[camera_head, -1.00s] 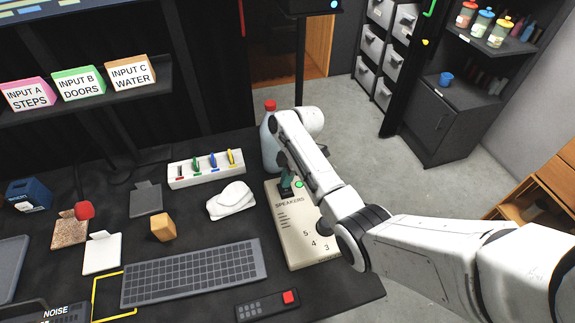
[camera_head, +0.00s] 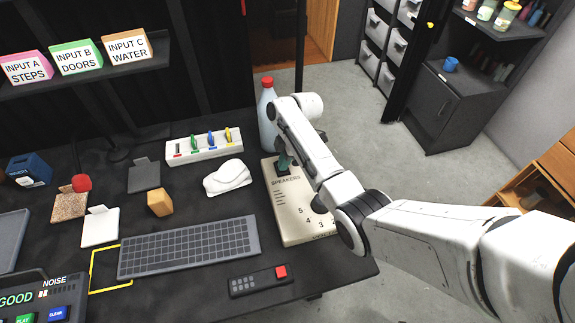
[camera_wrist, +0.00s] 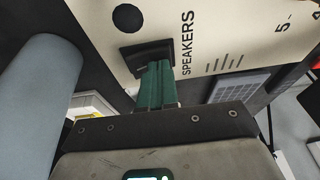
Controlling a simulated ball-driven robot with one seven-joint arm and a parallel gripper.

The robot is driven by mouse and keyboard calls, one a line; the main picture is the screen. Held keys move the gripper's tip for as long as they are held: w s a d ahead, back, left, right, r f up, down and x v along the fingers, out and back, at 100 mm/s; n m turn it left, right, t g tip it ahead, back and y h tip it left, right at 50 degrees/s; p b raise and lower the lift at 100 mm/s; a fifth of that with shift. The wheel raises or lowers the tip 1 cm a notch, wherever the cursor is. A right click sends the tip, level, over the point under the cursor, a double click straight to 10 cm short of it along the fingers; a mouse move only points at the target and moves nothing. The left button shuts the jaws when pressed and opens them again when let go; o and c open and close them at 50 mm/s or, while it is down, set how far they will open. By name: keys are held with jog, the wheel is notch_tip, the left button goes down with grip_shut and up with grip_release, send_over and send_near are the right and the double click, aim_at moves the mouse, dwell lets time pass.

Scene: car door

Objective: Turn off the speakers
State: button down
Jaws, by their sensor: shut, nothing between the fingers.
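The cream speakers box (camera_head: 290,222), labelled SPEAKERS, lies on the right part of the dark desk, partly covered by my arm. My gripper (camera_head: 284,163) is over its far end, with green fingers closed together and nothing held. In the wrist view, the fingertips (camera_wrist: 156,68) are at the black rocker-like switch (camera_wrist: 140,55) on the speakers box (camera_wrist: 215,35), apparently touching it. The fingers hide part of the switch. A round black spot (camera_wrist: 128,18) on the panel beside the switch shows no light.
A pale bottle (camera_head: 266,115) with a red cap stands close beside my gripper. A white mouse-like object (camera_head: 228,178), a keyboard (camera_head: 188,249) and a remote (camera_head: 260,281) with a red button lie nearby. A white strip with coloured switches (camera_head: 204,146) is behind.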

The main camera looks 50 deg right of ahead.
jog(key=shift+w+f, duration=0.1)
jog(key=shift+w, duration=0.05)
jog(key=shift+w+d+b, duration=0.45)
jog(key=shift+w+b, duration=0.15)
jog(key=shift+b, duration=0.1)
jog(key=shift+r, duration=0.2)
